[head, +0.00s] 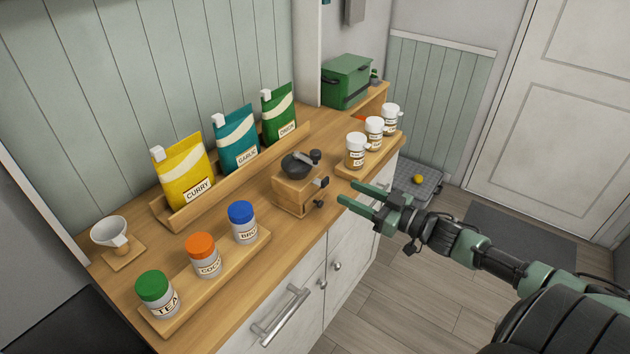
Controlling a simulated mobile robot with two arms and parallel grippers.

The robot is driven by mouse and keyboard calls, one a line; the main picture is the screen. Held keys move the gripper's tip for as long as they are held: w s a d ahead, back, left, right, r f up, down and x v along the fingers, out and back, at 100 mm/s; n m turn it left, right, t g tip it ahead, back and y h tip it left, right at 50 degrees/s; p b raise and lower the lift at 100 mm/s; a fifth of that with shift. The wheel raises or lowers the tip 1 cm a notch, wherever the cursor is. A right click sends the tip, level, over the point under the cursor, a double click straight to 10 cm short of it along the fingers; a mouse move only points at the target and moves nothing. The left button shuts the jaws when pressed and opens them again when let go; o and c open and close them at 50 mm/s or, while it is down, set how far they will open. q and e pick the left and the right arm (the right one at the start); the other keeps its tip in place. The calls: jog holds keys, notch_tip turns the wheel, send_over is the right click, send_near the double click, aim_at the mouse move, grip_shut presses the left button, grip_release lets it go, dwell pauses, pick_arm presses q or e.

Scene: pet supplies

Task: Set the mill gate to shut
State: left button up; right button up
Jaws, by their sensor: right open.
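The mill (294,194) is a wooden box with a dark bowl and crank (299,163) on top. It stands near the counter's front edge. A small black lever (322,182), which looks like the gate, sticks out of its right side, with a dark round knob (318,204) below it. The gate's position is too small to tell. My right gripper (355,192) has green fingers, is open and empty, and is to the right of the mill, pointing at it without touching. My left gripper is not in view.
Seasoning pouches (183,180) stand in a wooden rack behind. Lidded jars (202,255) stand on a tray at front left, and white-capped bottles (355,151) on a board to the right. A funnel (111,233) and green box (346,82) sit at the ends. Cabinet handles (280,316) protrude below.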

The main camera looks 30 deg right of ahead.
aim_at(327, 181)
jog(key=p+x, duration=0.1)
jog(key=x, duration=0.6)
jog(key=shift+w+d, duration=0.1)
jog(key=shift+w, duration=0.15)
jog(key=shift+f, duration=0.1)
grip_shut()
dwell(1.1)
